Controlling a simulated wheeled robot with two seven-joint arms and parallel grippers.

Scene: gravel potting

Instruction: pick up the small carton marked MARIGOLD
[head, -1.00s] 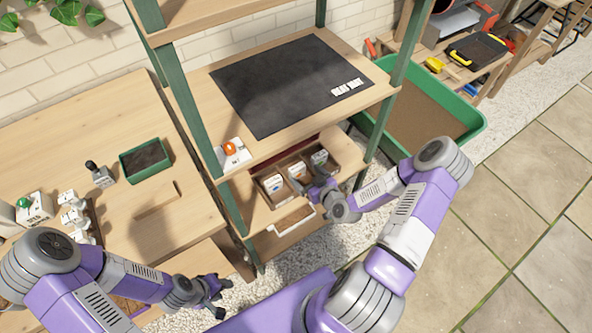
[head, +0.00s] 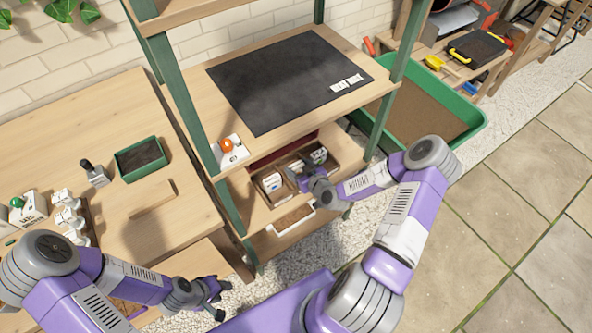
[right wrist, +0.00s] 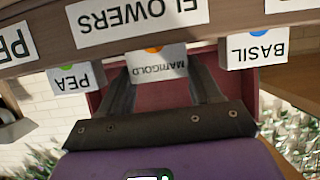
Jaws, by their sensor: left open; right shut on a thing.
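The small white MARIGOLD carton (right wrist: 158,65) has an orange dot and shows in the right wrist view between the two dark fingers of my right gripper (right wrist: 164,88). The fingers are shut on its sides. In the head view my right gripper (head: 298,178) reaches into the wooden box (head: 258,190) on the lower shelf and hides this carton. I cannot tell whether the carton is lifted. My left gripper (head: 216,298) is open and empty, low at the front, away from the shelf.
A PEA carton (right wrist: 75,77) and a BASIL carton (right wrist: 253,48) stand on either side of the held one. A wooden strip with a FLOWERS label (right wrist: 138,17) runs close by. The upper shelf with its black mat (head: 290,82) and a green post (head: 190,110) are near my right arm.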

